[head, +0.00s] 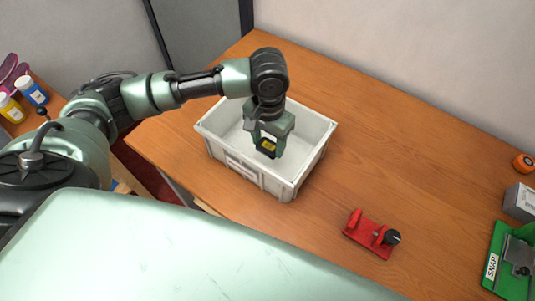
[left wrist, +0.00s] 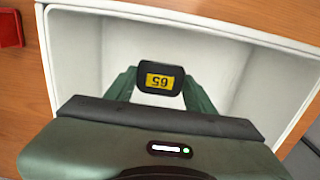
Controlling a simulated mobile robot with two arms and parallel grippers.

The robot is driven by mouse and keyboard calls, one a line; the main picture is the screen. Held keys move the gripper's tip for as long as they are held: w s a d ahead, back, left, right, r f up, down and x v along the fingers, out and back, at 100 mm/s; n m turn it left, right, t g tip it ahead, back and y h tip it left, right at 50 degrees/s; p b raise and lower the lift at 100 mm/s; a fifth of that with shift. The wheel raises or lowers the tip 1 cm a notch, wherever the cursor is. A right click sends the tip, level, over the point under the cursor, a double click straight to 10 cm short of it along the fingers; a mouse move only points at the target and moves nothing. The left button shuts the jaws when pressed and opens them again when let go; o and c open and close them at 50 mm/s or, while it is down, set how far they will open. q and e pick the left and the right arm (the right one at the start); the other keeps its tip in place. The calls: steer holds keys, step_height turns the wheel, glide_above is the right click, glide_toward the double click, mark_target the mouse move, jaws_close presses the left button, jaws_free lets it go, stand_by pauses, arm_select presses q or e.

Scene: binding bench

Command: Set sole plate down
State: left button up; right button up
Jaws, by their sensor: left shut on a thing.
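The sole plate (head: 266,147) is a small dark piece with a yellow number label. It also shows in the left wrist view (left wrist: 160,92), between the two fingers. My left gripper (head: 269,143) is shut on it and points down within the outline of the white bin (head: 236,168). The bin's pale inside is empty around the plate in the left wrist view (left wrist: 235,45). I cannot tell whether the plate touches the bin's floor. The plate's underside is hidden. My right gripper is in neither view.
A red fixture (head: 362,233) with a black knob stands right of the bin. A green board (head: 497,258) marked SNAP, a grey block (head: 518,203) and an orange roll (head: 524,163) are at the far right. Bottles (head: 32,92) stand far left. The wooden bench (head: 400,140) behind is clear.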

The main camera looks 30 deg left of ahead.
mark_target(268, 146)
arm_select(q)
step_height(268, 146, down, 3)
steer(key=shift+f, duration=0.2)
step_height(268, 146, down, 4)
steer(key=shift+f, duration=0.15)
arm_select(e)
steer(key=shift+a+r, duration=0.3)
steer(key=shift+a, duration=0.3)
arm_select(q)
steer(key=o, duration=1.5)
steer(key=shift+f, duration=0.1)
steer(key=shift+o, duration=0.2)
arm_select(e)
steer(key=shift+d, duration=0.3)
